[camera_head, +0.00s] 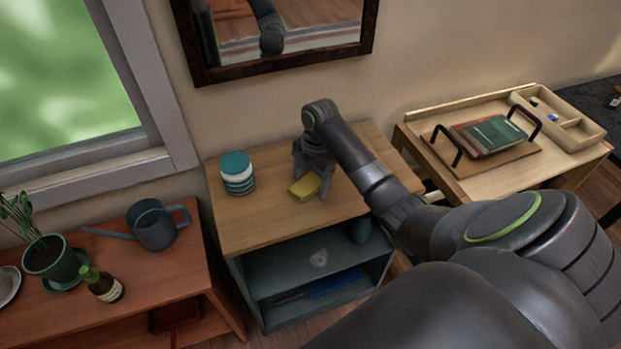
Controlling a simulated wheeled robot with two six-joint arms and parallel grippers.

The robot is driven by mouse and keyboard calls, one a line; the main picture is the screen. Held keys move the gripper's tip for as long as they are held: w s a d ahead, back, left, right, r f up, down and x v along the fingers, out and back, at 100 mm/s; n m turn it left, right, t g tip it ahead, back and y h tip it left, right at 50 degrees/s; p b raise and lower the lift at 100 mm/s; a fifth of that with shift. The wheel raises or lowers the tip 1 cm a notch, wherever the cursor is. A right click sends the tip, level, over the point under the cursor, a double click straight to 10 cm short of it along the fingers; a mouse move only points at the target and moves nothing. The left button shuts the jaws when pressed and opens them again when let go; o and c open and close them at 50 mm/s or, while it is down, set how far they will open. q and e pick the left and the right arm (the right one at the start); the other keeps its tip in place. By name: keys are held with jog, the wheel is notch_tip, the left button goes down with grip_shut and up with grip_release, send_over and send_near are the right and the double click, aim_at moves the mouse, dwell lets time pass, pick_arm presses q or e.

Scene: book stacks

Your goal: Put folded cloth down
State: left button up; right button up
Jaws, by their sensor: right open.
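The folded cloth (304,187) is a small yellow bundle on the wooden top of the middle cabinet (245,222). My right gripper (313,182) points down at the cloth, with its fingers close around or just behind it. The gripper is open. I cannot tell whether a finger still touches the cloth. My left gripper does not show.
A teal and white striped jar (237,173) stands left of the cloth. A red-brown table at left holds a watering can (155,226), a potted plant (52,260) and a bottle (102,285). At right, a desk bears a handled tray with books (489,135). A mirror hangs behind.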

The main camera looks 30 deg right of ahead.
aim_at(310, 180)
jog(key=shift+r, duration=0.1)
jog(key=r, duration=0.3)
jog(key=d+r, duration=0.1)
jog(key=r, duration=0.1)
jog(key=shift+w+r, duration=0.15)
jog(key=shift+r, duration=0.05)
notch_tip(310, 180, up, 7)
jog(key=p, duration=0.6)
jog(key=shift+d+f, duration=0.2)
jog(key=shift+d, duration=0.2)
